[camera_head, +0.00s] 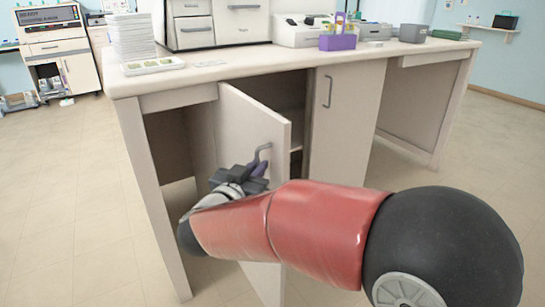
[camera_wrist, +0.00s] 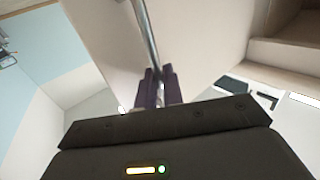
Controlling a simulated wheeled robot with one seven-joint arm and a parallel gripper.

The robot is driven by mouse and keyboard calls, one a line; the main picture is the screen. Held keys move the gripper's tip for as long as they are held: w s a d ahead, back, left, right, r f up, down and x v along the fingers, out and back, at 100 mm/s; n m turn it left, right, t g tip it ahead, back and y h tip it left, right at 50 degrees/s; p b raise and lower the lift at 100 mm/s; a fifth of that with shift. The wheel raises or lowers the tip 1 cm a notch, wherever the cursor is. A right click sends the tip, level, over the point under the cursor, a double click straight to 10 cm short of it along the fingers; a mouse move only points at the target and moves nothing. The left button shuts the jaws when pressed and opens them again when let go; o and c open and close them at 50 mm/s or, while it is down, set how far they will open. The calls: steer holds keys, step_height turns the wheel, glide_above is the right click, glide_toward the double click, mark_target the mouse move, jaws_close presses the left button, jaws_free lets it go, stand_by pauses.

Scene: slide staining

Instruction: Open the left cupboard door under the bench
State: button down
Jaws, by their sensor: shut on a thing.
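The left cupboard door (camera_head: 236,119) under the bench stands ajar, swung out toward me, with the dark cupboard inside showing to its right. My gripper (camera_head: 258,169) is at the door's metal handle (camera_head: 264,150), near the door's free edge. In the wrist view, the purple fingers of my gripper (camera_wrist: 159,88) are closed around the metal handle bar (camera_wrist: 147,35), and the pale door panel (camera_wrist: 205,40) lies behind it. My red arm hides the lower part of the door in the head view.
The right cupboard door (camera_head: 346,120) is closed, with its own handle (camera_head: 327,91). The bench top (camera_head: 250,65) carries a stack of white trays (camera_head: 133,38), a purple rack (camera_head: 338,41) and lab devices. The floor (camera_head: 75,235) to the left of the bench is clear.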

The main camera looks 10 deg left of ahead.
steer(key=shift+s+a, duration=0.1)
steer(key=shift+a, duration=0.45)
steer(key=shift+d, duration=0.1)
steer(key=c, duration=1.5)
jaws_free()
steer(key=shift+w+f, duration=0.15)
steer(key=shift+w, duration=0.05)
steer(key=shift+h, duration=0.3)
steer(key=s, duration=0.2)
steer(key=s+a, duration=0.1)
steer(key=s, duration=0.4)
steer(key=shift+s+a+b, duration=0.25)
steer(key=shift+s+b, duration=0.05)
steer(key=shift+s, duration=0.05)
